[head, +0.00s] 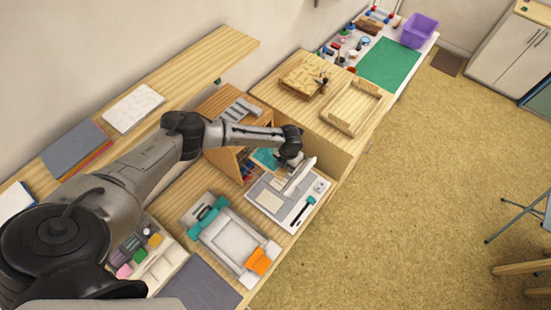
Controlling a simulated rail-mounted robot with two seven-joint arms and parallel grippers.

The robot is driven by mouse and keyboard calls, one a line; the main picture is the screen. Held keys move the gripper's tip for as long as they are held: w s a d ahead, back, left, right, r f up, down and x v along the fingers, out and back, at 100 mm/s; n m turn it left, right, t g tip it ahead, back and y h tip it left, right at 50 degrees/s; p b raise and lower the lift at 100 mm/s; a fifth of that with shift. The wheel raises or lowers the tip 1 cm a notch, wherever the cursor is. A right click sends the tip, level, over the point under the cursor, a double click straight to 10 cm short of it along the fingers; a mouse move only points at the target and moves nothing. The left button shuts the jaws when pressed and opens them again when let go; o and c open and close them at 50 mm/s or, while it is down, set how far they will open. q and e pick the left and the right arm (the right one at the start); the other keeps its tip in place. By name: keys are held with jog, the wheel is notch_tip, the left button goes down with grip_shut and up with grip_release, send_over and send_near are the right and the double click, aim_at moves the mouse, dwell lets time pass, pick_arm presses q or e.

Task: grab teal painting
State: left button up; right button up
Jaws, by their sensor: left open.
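A flat teal piece (264,158), which looks like the teal painting, shows at the open side of a wooden cabinet in the middle of the head view. It is small here, and part of it is hidden by my arm. My left gripper (284,164) is at the end of the arm that comes in from the left. It is open, just right of the teal piece and above the back of a grey-white board. I cannot tell whether it touches the teal piece. My right gripper is not in view.
The grey-white board (268,200) has a raised white panel (299,177) close to my gripper. The wooden cabinet (222,160) stands left of it. A grey tray (231,239) with an orange piece (259,261) is nearer. A wooden tray (354,106) lies behind.

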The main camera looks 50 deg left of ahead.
pick_arm(q)
jog(key=shift+c, duration=0.3)
grip_shut()
jog(key=shift+r, duration=0.1)
